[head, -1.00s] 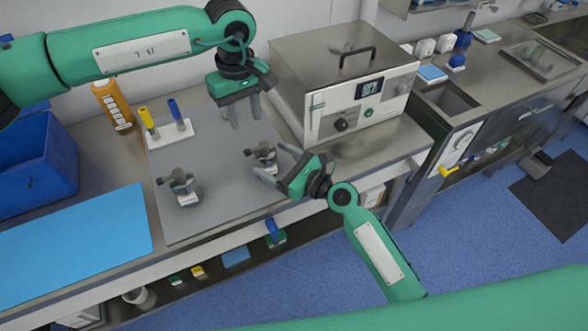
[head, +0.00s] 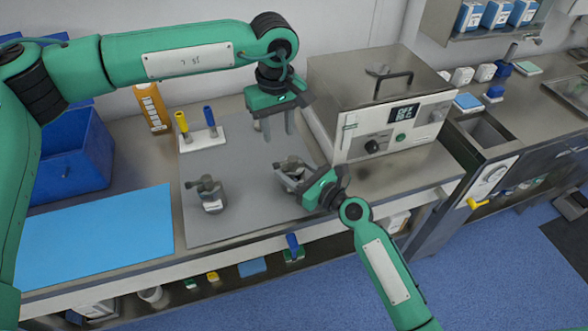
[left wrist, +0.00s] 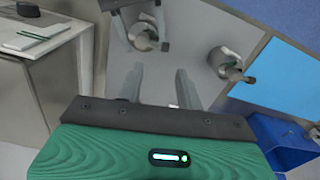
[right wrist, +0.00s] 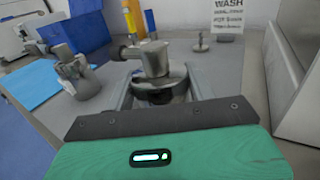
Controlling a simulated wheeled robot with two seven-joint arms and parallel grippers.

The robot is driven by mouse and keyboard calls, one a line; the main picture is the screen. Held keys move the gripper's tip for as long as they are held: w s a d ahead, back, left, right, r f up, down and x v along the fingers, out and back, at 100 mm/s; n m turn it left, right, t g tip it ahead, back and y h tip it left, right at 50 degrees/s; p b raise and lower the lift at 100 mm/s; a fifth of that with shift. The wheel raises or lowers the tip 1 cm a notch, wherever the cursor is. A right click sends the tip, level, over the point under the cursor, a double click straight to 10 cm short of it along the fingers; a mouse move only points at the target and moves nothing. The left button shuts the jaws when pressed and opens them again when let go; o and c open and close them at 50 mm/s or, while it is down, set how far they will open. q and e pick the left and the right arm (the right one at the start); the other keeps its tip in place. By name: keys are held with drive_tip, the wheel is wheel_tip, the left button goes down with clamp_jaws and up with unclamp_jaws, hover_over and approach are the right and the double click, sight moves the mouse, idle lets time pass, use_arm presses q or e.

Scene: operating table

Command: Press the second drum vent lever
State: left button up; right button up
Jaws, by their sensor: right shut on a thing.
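Two small grey metal drums with lever tops stand on the grey mat (head: 237,215). The left-hand drum (head: 211,203) stands free with a white label. The right-hand drum (head: 292,163) is partly hidden by my right gripper (head: 293,180), which is shut on its body from the right. In the right wrist view the held drum (right wrist: 155,62) is upright between the fingers, its lever fitting on top; the other drum (right wrist: 76,78) is to its left. My left gripper (head: 277,130) is open and empty, pointing down above the mat behind the held drum. Both drums (left wrist: 145,36) (left wrist: 226,64) show in the left wrist view.
A steel box unit with display (head: 380,110) stands right of the mat. A white holder (head: 203,139) with a yellow and a blue handle is at the mat's back. An orange bottle (head: 153,108), blue bin (head: 75,160) and clear blue sheet (head: 95,235) are left.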

use_arm(q)
drive_tip(key=c, duration=0.4)
drive_tip(key=shift+w+a+r, duration=0.1)
drive_tip(key=shift+w, duration=0.35)
clamp_jaws()
drive_tip(key=w+a+r+g+h, duration=0.1)
drive_tip(key=w+a+g, duration=0.1)
drive_tip(key=w, duration=0.5)
drive_tip(key=shift+w+a+m, duration=0.15)
drive_tip(key=shift+a+m, duration=0.15)
drive_tip(key=shift+a, duration=0.55)
